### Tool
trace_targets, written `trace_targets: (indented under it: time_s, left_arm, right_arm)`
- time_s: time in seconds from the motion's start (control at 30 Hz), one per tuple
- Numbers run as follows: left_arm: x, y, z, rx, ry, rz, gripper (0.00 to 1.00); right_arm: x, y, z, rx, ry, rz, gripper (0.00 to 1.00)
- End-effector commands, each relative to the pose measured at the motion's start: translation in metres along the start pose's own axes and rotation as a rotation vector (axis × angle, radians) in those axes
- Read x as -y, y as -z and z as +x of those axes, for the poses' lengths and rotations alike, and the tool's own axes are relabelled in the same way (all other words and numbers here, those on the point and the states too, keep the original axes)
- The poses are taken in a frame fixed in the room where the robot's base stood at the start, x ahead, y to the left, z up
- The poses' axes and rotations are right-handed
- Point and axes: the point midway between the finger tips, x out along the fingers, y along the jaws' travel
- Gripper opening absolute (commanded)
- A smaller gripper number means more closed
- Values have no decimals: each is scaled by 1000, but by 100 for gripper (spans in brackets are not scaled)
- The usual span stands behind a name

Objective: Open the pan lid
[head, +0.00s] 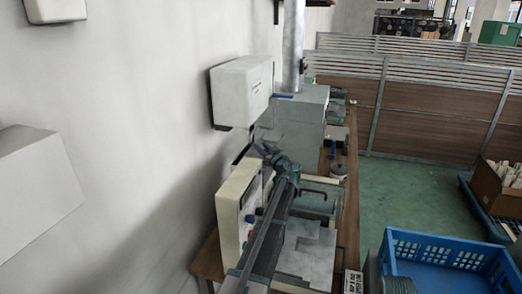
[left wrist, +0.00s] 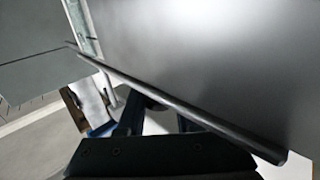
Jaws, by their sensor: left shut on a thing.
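The pan lid (left wrist: 220,60) fills much of the left wrist view as a broad, smooth grey plate. A dark rod-like edge (left wrist: 190,105) runs slantwise along it. My left gripper (left wrist: 158,112) shows below as a dark body, its fingers meeting this rod, and is shut on it. In the head view my left gripper (head: 277,163) is small and partly hidden among machine parts above the bench. A long dark slanted bar below it may be the lid seen edge-on or my arm; I cannot tell. The pan's inside is hidden. My right gripper is not in view.
A beige control panel (head: 237,208) stands by the wall. A grey box with a dark handle (head: 318,200) sits on the bench. A blue crate (head: 440,250) and a cardboard box (head: 500,195) are at the right. The green floor (head: 400,190) between is open.

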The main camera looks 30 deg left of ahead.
Motion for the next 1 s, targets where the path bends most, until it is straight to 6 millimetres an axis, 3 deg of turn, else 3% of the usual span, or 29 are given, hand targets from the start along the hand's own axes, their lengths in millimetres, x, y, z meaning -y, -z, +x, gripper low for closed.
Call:
trace_targets:
  time_s: [0.3, 0.67, 0.7, 0.83, 1.0]
  left_arm:
    - [-61, 0, 60, 0, 0, 0, 0]
    - [-65, 0, 64, 0, -1, 0, 0]
    - [-65, 0, 64, 0, -1, 0, 39]
    - [-64, 0, 64, 0, -1, 0, 63]
    - [-64, 0, 64, 0, 0, 0, 64]
  right_arm:
    - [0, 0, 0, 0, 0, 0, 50]
    - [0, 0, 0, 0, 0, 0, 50]
    - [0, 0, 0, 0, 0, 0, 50]
    - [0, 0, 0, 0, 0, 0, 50]
    - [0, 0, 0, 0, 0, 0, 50]
